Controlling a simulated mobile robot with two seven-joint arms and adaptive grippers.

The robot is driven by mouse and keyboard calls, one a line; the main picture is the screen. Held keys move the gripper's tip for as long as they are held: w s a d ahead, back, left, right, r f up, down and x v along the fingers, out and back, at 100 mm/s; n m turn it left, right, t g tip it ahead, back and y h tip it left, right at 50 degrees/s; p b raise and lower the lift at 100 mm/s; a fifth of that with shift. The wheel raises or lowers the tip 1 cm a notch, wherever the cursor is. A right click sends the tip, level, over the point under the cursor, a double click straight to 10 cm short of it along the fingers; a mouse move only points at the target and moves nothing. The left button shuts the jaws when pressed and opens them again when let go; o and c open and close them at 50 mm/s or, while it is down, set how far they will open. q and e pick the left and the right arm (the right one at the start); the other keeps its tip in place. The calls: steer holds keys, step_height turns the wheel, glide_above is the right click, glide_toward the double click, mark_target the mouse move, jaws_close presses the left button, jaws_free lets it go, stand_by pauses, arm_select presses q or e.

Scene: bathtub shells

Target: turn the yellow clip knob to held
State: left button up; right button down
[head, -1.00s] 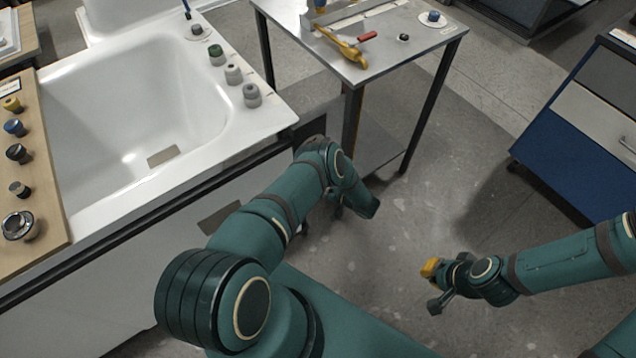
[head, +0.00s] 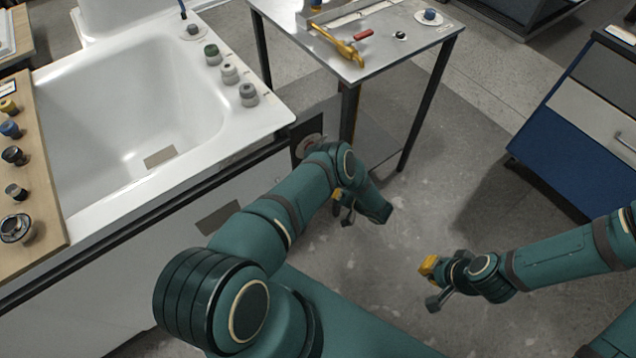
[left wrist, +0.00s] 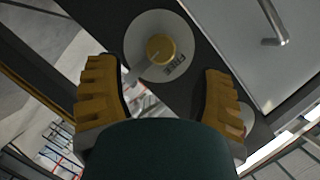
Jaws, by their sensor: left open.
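In the left wrist view a yellow knob (left wrist: 160,47) sits on a round white plate (left wrist: 140,32). The lettering on the plate appears to read FREE, and a thin mark shows on the knob. My left gripper (left wrist: 160,78) is open, its two yellow-padded fingers on either side of the view and the knob lying beyond and between them, untouched. In the head view my left gripper (head: 344,205) hangs beside the tub's end, partly behind my arm. My right gripper (head: 433,284) is open and empty above the floor.
The white tub (head: 130,100) has several knobs on its rim. A wooden board (head: 40,180) at the left carries more knobs. A metal table (head: 385,55) holds a yellow tool (head: 340,45) and a red piece (head: 363,34). A blue cabinet (head: 570,140) stands right; floor between is clear.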

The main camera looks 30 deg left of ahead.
arm_select(q)
steer(key=v, duration=0.6)
steer(key=shift+d, duration=0.4)
steer(key=shift+r, duration=0.15)
steer(key=w+r+m+t+h, duration=0.1)
steer(key=w+r+t+h, duration=0.2)
steer(key=w+t+h, duration=0.3)
steer(key=d+r+m+t+h, duration=0.1)
steer(key=d+r+m+h, duration=0.1)
steer(key=d+r+h, duration=0.3)
steer(key=s+d+r+g+h, duration=0.1)
steer(key=s+r+g+h, duration=0.1)
steer(key=s, duration=0.5)
steer(key=s+d+r+m+g+h, duration=0.1)
steer(key=s+d+r+g+h, duration=0.1)
steer(key=s, duration=0.6)
steer(key=s+d+r+g+h, duration=0.2)
steer(key=s+r+h, duration=0.2)
steer(key=s, duration=0.3)
steer(key=shift+s+m, duration=0.2)
steer(key=shift+m, duration=0.1)
steer(key=shift+r, duration=0.1)
steer(key=c, duration=0.3)
steer(key=shift+c, duration=0.4)
